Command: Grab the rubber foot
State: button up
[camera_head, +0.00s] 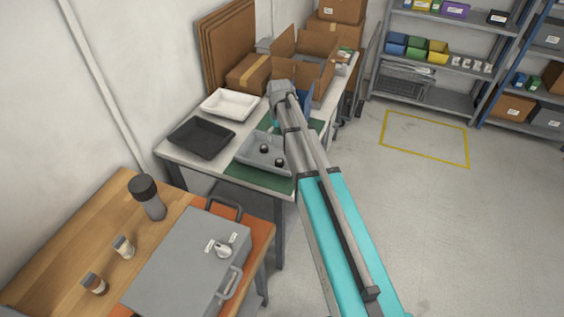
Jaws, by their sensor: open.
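Two small dark round pieces lie in a grey tray (250,160) on the far workbench; one piece (264,149) is farther back and the other piece (279,162) is nearer the front right. They look like rubber feet, but they are too small to be sure. My arm reaches over the bench from the lower right, and its end is beyond and above the grey tray. My gripper's fingers are hidden behind the arm, so I cannot see how they stand to the dark pieces.
A black tray (201,138) and a white tray (230,104) are left of the grey tray. An open cardboard box (303,75) stands behind. A grey case (187,265) and a dark-capped bottle (150,197) are on the near wooden table. The floor at right is clear.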

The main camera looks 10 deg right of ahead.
jog(key=shift+f, duration=0.15)
jog(key=b, duration=0.9)
send_over(280, 161)
notch_tip(280, 161, down, 8)
jog(key=shift+s+f, duration=0.15)
jog(key=shift+f, duration=0.05)
dwell(0.3)
jog(key=shift+a+f+b, duration=0.1)
jog(key=shift+f+b, duration=2.35)
jog(key=shift+f, duration=0.15)
jog(key=c, duration=1)
